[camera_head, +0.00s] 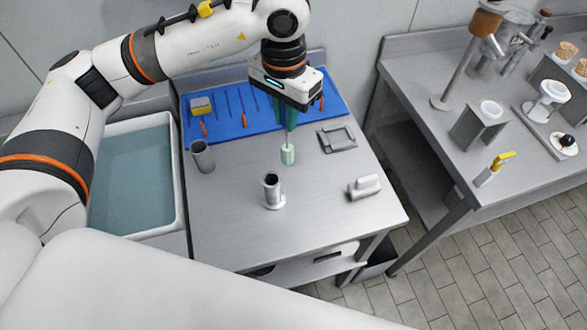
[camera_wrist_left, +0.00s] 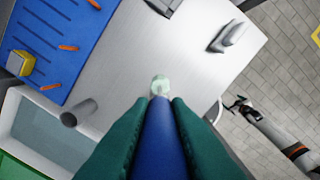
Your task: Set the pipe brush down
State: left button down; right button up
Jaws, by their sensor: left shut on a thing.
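The pipe brush has a pale green bristle head (camera_head: 288,153) and a blue handle (camera_wrist_left: 158,135). My left gripper (camera_head: 288,120) has dark green fingers shut on the handle, which shows between them in the left wrist view. The brush points down, with its head over the steel table (camera_head: 225,220); whether the head touches the table I cannot tell. An upright metal tube (camera_head: 272,190) on a round base stands nearer the front. My right gripper (camera_wrist_left: 238,104) shows small at the right of the left wrist view; its jaws are too small to judge.
A blue mat (camera_head: 235,129) with orange-handled tools and a yellow block (camera_head: 201,106) lies at the back. A grey cup (camera_head: 202,157) stands left, beside a water basin (camera_head: 130,180). A square grey frame (camera_head: 337,138) and a metal block (camera_head: 364,187) are right. Bare table lies between.

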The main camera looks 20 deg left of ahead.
aim_at(287, 149)
pick_arm(q)
jog(key=shift+w+f, duration=0.1)
jog(key=shift+f, duration=0.15)
jog(key=f, duration=0.1)
jog(key=f+p, duration=0.1)
jog(key=f, duration=0.1)
jog(key=f+p, duration=0.1)
jog(key=f, duration=0.1)
jog(key=shift+s, duration=0.4)
notch_tip(287, 149, down, 4)
jog(key=shift+w+f+p, duration=0.15)
jog(key=shift+p, duration=0.6)
jog(key=shift+f+b, duration=0.15)
jog(key=shift+b, duration=0.15)
jog(key=c, duration=1.4)
grip_release()
jog(key=shift+o, duration=0.2)
